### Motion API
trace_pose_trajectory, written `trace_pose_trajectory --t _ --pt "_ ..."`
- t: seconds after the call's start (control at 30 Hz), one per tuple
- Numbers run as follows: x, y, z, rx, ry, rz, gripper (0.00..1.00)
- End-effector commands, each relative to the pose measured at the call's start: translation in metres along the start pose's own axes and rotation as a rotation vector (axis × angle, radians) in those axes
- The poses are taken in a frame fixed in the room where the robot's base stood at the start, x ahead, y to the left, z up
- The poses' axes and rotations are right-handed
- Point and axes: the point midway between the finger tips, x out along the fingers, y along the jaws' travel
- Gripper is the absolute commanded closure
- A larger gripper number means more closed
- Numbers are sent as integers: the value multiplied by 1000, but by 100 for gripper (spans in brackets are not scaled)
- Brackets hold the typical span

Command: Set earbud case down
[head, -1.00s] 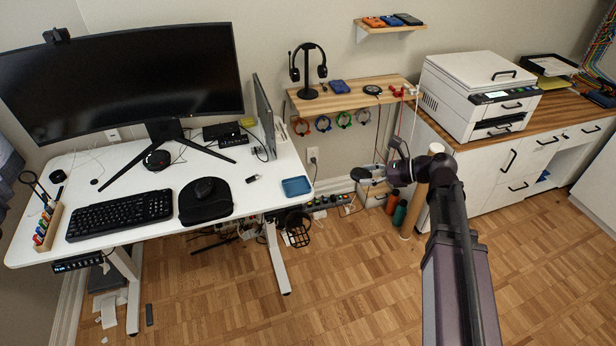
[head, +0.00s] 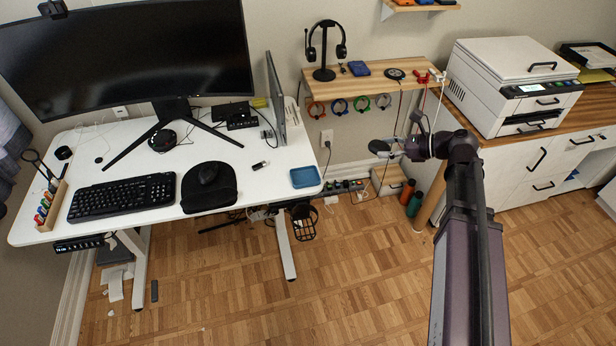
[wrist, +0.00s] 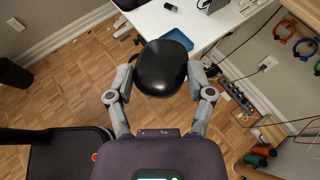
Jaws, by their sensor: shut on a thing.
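The earbud case is a glossy black rounded case (wrist: 162,68), held between the two fingers of my gripper (wrist: 160,92) in the wrist view. In the head view my gripper (head: 393,149) is to the right of the white desk, with the dark case (head: 378,147) at its tip. The gripper is shut on the case, in the air in front of the wall shelf. The white desk (head: 262,190) has a blue tray (head: 305,177) at its right front corner. In the wrist view the case partly hides the desk (wrist: 203,25) behind it.
A wooden wall shelf (head: 415,68) holds a headphone stand (head: 324,50), a blue box and a round black pad. Colored rings hang below it. A white printer (head: 515,85) stands on the right cabinet. Desk space around the black mouse pad (head: 210,198) is partly clear.

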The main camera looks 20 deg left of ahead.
Motion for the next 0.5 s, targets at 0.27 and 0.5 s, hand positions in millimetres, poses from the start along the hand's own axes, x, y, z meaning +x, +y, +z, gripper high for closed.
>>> trace_pose_trajectory --t 0.27,0.5 --pt "-3 -1 -3 2 0 -5 79" --pt "7 -4 -15 -1 0 5 79"
